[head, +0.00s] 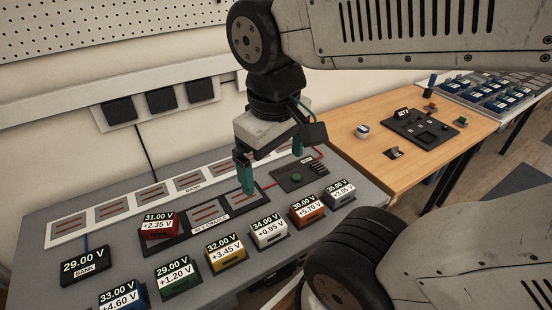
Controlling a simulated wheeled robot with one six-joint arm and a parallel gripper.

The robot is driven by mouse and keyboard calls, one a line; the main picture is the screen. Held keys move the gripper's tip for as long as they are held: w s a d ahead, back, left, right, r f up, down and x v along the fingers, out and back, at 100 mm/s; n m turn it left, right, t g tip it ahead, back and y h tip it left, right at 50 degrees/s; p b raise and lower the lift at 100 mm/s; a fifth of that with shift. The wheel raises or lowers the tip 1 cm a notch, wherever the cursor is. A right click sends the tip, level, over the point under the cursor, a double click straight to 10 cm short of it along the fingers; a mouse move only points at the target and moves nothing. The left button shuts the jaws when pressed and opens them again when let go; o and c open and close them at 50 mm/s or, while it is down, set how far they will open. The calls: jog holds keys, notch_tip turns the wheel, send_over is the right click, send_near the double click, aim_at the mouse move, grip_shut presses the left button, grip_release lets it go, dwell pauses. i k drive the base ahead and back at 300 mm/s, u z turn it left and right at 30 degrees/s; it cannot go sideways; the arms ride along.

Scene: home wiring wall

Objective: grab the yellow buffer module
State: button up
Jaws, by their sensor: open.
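The yellow buffer module (226,253) reads 32.00 V and +3.45 V. It stands in the front row of the grey bench (345,181), between the green module (177,274) and the white module (268,231). My gripper (270,165) hangs above the bench, behind and to the right of the yellow module. Its teal fingers are apart, with nothing visible between them. The left finger overlaps the dark cradle (185,248) in the picture; I cannot tell its exact height.
A red module (159,226) sits in the cradle's left slot. Orange (306,210), grey (339,194) and blue (123,296) modules share the front row. A bank display (84,266) stands at left. A wooden table (412,172) adjoins the bench on the right.

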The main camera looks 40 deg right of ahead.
aim_at(222, 254)
jog(key=k, duration=0.5)
jog(key=u, duration=2.7)
jog(key=k, duration=1)
jog(key=z, duration=1.85)
